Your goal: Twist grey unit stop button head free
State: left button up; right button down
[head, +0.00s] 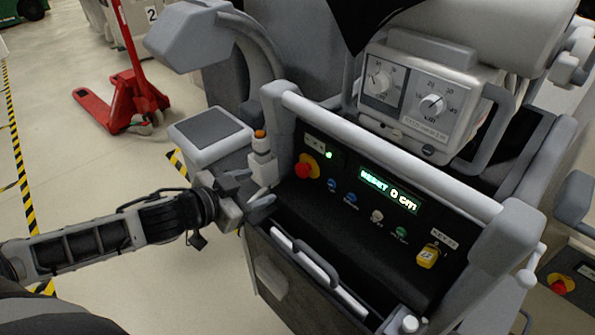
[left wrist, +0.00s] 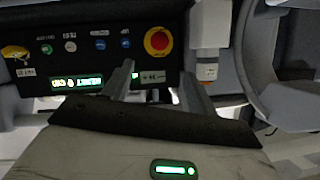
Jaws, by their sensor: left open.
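The grey unit (head: 430,178) has a dark front panel with a stop button (head: 307,166), a red head on a yellow base, at its left end. In the left wrist view the stop button head (left wrist: 158,41) shows upside down, above and between the two finger tips. My left gripper (head: 258,186) is open and empty, left of the panel, with its fingers toward the button and a gap between. It also shows in the left wrist view (left wrist: 155,76). The button appears untouched. My right gripper is not in view.
A small beacon (head: 260,146) with an orange top stands close beside my fingers. A white handle bar (head: 390,152) runs above the panel. A lit green display (head: 388,190), coloured buttons and a yellow switch (head: 427,256) lie right of the stop button. Another stop button (head: 561,285) is at far right.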

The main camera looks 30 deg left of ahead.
aim_at(298, 173)
pick_arm(q)
jog(key=x, duration=1.5)
jog(key=shift+c, duration=0.4)
